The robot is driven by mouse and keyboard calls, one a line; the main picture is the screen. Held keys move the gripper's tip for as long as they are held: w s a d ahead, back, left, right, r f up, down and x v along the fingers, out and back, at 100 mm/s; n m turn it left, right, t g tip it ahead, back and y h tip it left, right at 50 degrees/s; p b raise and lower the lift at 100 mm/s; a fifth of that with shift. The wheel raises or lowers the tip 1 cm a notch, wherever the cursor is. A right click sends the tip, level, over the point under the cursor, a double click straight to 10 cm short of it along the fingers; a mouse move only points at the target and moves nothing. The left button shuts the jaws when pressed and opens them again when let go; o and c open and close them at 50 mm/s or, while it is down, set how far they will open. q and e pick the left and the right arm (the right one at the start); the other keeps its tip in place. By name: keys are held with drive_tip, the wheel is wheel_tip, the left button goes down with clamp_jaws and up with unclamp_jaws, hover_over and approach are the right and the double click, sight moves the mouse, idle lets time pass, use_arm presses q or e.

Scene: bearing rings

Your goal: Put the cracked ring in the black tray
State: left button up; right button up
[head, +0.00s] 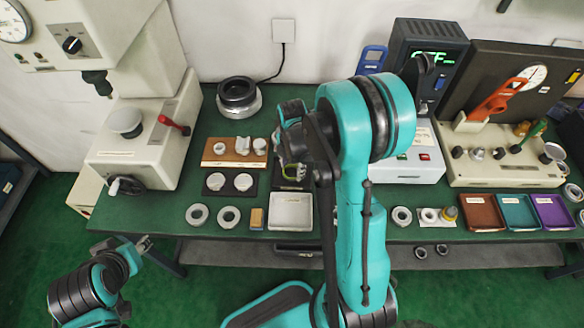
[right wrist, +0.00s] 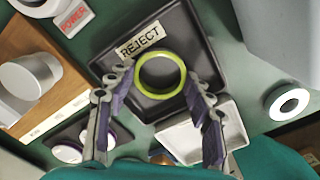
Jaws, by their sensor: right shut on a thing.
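A yellow-green ring (right wrist: 160,74) is between the fingertips of my right gripper (right wrist: 159,84) in the right wrist view. The gripper is shut on it. No crack can be made out on the ring at this size. The black tray (right wrist: 188,32) with a REJECT label lies under the ring; the exact height of the ring over it is unclear. In the head view my right gripper (head: 290,145) is over the black tray (head: 279,182), which is partly hidden by my arm. My left gripper (head: 143,243) is low at the left, off the table, its jaws too small to read.
A white tray (head: 291,212) is in front of the black tray. Two grey rings (head: 229,216) lie left of it. A wooden block (head: 216,157) with parts stands to the left. Coloured trays (head: 482,213) are at the right. A press (head: 150,130) stands at the far left.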

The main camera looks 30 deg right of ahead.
sight(292, 171)
drive_tip(key=o, duration=1.2)
drive_tip(key=shift+f, duration=0.15)
drive_tip(key=shift+r, duration=0.2)
wheel_tip(292, 171, up, 11)
drive_tip(key=p, duration=0.4)
drive_tip(key=s+a+r+m+t, duration=0.2)
drive_tip(key=s+a+r+m, duration=0.1)
drive_tip(key=m, duration=0.4)
drive_tip(key=s+a+r+m+t, duration=0.2)
drive_tip(key=s+a+r+m, duration=0.2)
drive_tip(key=m, duration=0.2)
drive_tip(key=s+a+r+m+t, duration=0.3)
drive_tip(key=s+m, duration=0.1)
drive_tip(key=m, duration=0.3)
drive_tip(key=shift+a+r+m, duration=0.25)
drive_tip(key=shift+a+m, duration=0.05)
